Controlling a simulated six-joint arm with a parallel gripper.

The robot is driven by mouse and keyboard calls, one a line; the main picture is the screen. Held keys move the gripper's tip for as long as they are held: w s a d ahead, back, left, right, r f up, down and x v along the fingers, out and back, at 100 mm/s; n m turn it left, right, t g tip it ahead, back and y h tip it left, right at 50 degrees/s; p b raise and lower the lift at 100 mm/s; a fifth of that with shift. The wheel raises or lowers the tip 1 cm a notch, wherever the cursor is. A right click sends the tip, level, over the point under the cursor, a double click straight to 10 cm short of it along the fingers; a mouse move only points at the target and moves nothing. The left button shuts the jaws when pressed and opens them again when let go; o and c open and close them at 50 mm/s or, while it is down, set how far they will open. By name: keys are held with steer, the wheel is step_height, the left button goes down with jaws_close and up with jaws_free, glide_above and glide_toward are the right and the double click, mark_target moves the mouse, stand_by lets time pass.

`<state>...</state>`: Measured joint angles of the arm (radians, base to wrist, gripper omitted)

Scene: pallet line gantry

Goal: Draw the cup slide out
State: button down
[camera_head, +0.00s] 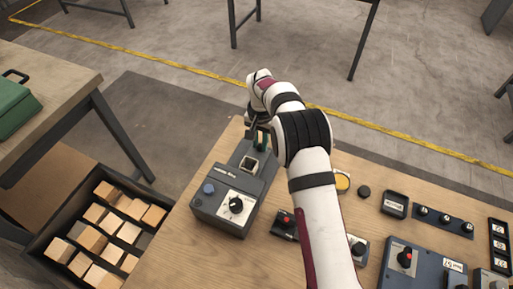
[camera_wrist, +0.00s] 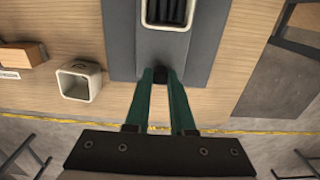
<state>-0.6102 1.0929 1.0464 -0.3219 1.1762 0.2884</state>
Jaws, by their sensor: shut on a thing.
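The grey machine (camera_head: 226,211) stands on the wooden table in the head view, with a dial on its front. Its slide (camera_wrist: 164,48) is a lighter grey strip in a darker grey bed in the wrist view. In the head view my arm partly hides the gripper (camera_head: 259,138) and the knob.
A loose, empty white square cup (camera_wrist: 80,82) and a wooden block (camera_wrist: 20,56) are on the table beside the machine. In the head view, a dark crate (camera_head: 40,236) of wooden blocks stands at lower left. Control boxes (camera_head: 405,262) are at right. The table edge is close to my gripper.

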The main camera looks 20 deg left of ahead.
steer(key=c, duration=0.8)
jaws_free()
steer(key=shift+o, duration=0.2)
steer(key=shift+r, duration=0.1)
step_height(320, 180, up, 16)
steer(key=shift+f, duration=0.2)
